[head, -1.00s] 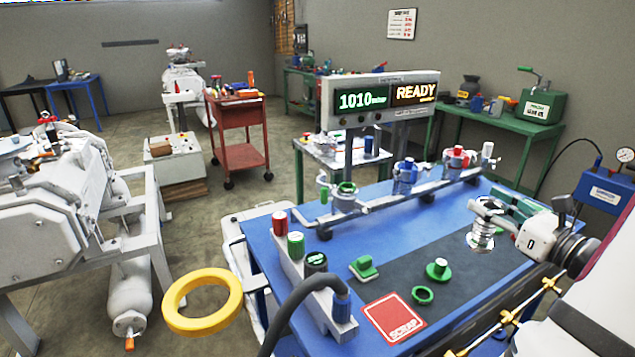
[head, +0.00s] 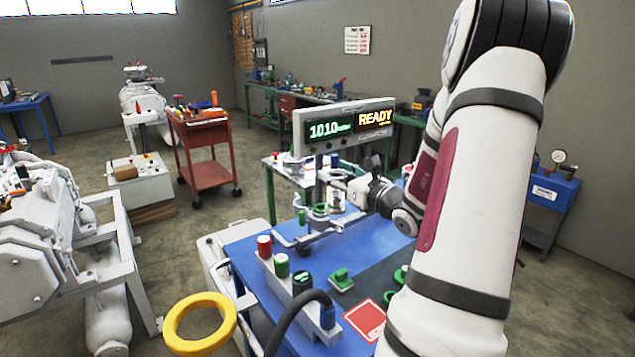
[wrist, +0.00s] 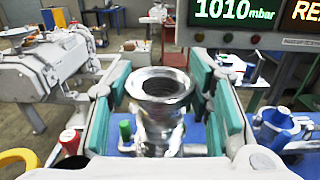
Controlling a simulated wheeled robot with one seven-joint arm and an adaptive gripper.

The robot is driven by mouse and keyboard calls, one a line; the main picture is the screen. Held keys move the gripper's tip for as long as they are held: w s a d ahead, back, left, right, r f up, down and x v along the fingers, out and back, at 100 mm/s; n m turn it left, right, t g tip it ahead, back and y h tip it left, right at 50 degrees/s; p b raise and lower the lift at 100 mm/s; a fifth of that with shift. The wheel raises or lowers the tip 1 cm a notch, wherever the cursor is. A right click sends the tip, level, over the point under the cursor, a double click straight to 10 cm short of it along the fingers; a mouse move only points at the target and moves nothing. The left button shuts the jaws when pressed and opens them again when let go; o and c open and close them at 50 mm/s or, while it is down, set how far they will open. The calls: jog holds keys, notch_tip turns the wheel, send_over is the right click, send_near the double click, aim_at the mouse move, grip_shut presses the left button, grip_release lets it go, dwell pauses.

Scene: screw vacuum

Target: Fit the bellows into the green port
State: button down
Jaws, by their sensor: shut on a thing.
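The bellows (wrist: 161,120) is a shiny metal ribbed tube with a wide flanged rim, upright in the wrist view. My gripper (wrist: 163,88) is shut on it, with teal pads on both sides. In the head view my gripper (head: 335,188) holds the bellows (head: 337,200) at the green port (head: 319,212), at the left end of the rail. The port has a green ring and a small green handle. The bellows appears above or just behind the port; I cannot tell whether they touch. In the wrist view the bellows hides most of the port.
The display (head: 345,124) stands behind the rail. My arm covers the table's right side.

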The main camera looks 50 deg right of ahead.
jog(key=w+d+f, duration=0.4)
jog(key=w, duration=0.5)
jog(key=shift+d+f, duration=0.15)
jog(key=shift+d, duration=0.2)
jog(key=shift+f, duration=0.4)
jog(key=shift+f, duration=0.25)
jog(key=c, duration=0.8)
grip_release()
jog(key=shift+s, duration=0.1)
